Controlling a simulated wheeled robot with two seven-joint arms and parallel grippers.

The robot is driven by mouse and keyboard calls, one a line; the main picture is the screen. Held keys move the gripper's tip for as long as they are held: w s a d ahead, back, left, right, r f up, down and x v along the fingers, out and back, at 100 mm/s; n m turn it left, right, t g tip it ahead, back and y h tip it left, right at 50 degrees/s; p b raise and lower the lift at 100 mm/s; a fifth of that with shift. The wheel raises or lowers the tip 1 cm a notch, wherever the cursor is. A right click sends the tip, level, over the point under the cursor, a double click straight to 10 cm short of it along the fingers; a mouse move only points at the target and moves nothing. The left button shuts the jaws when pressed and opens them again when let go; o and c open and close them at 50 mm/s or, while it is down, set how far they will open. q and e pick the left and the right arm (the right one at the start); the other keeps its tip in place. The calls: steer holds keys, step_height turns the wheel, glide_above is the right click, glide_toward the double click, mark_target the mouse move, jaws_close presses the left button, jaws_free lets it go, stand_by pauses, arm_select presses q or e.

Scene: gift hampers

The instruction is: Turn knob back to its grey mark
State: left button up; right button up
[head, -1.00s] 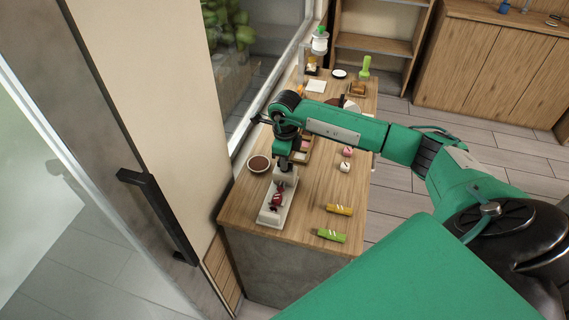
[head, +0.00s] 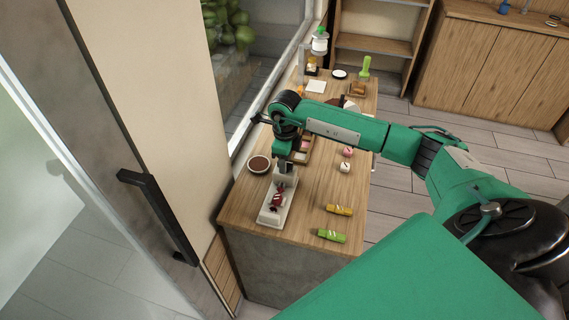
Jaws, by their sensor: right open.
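A long pale block (head: 270,214) lies near the left edge of the wooden counter, with a dark red, wrapped-looking piece (head: 277,200) on it. My right gripper (head: 284,177) points down over the far end of this block and is open. I cannot make out a knob or a grey mark; the gripper covers that end of the block. I cannot tell whether the fingers touch anything there. My left gripper is not in view.
A bowl of brown contents (head: 259,164) stands close to the left of the gripper. A yellow wrapped bar (head: 339,210) and a green one (head: 332,236) lie to the right. A sectioned box (head: 302,152) is just beyond. The counter's near middle (head: 307,205) is clear.

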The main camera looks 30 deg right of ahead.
steer(key=shift+r+p, duration=1.45)
steer(key=shift+r, duration=1.95)
steer(key=shift+r, duration=0.1)
steer(key=shift+r+b, duration=0.3)
steer(key=shift+r, duration=0.05)
step_height(320, 180, up, 13)
steer(key=b, duration=0.3)
steer(key=shift+b, duration=0.4)
